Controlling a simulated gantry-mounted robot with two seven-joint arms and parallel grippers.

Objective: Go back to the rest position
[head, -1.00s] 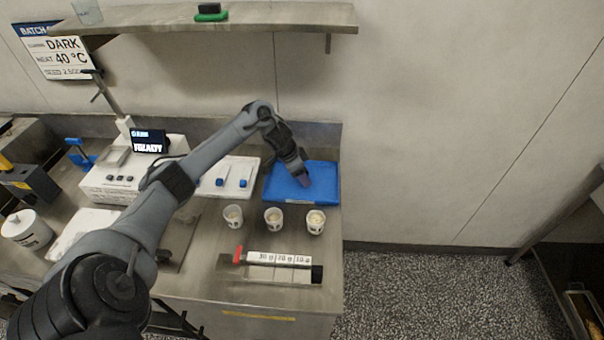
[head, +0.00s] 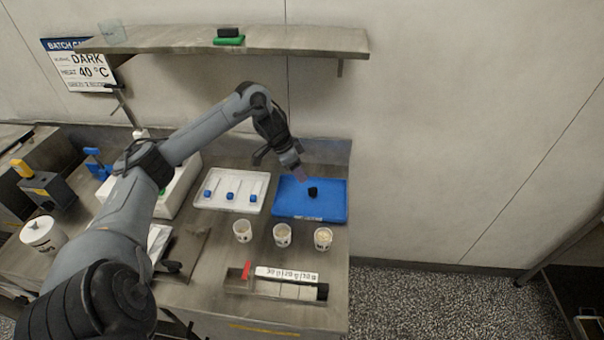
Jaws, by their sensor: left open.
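My left arm reaches in from the left over the bench. My left gripper (head: 298,174) is open and empty, above the far left part of the blue tray (head: 290,207). A small black object (head: 313,192) lies on the blue tray, apart from the gripper and a little to its right. My right gripper is not in view.
A white tray (head: 213,204) with several blue-ended tools lies left of the blue tray. Three white cups (head: 282,236) stand in front. A labelled rack (head: 287,274) sits near the front edge. A shelf (head: 290,42) overhangs the back.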

